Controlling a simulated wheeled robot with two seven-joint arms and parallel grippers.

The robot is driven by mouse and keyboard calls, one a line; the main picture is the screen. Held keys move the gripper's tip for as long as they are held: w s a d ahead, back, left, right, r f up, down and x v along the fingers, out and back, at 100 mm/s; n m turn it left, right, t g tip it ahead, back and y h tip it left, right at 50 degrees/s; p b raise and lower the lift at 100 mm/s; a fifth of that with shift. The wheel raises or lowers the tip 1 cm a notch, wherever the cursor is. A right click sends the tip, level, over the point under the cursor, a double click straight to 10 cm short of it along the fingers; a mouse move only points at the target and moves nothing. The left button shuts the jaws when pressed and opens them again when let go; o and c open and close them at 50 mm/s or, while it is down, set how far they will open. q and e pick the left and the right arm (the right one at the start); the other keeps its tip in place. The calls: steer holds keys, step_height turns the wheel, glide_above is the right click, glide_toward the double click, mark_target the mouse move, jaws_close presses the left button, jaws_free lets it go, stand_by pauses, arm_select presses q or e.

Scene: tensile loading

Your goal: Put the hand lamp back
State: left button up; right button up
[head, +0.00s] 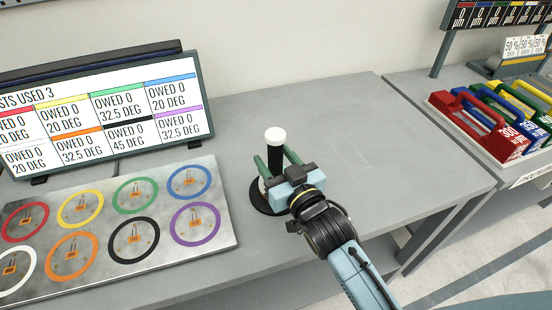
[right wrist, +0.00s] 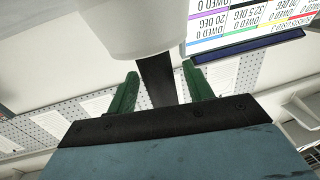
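The hand lamp (head: 275,155) stands upright on the grey bench, with a black handle and a white rounded top. Its lower end is at a round black base (head: 262,203), partly hidden by my gripper. My right gripper (head: 278,160) reaches in from the front right, its green fingers on either side of the black handle. In the right wrist view, the handle (right wrist: 157,80) passes between the fingers (right wrist: 160,80), with a visible gap at the right finger. The gripper looks open around the handle. The white head (right wrist: 140,25) fills the top of that view. My left gripper is not in view.
A metal board (head: 110,250) with coloured rings lies left of the lamp. A screen (head: 100,110) stands behind it. The bench (head: 400,170) is clear to the right. A second bench holds a tray (head: 470,130) of coloured handled blocks.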

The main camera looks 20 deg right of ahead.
steer(key=shift+r, duration=0.15)
steer(key=s+d, duration=0.2)
steer(key=s, duration=0.9)
steer(key=shift+s+d, duration=0.15)
steer(key=shift+s, duration=0.2)
steer(key=shift+s, duration=0.1)
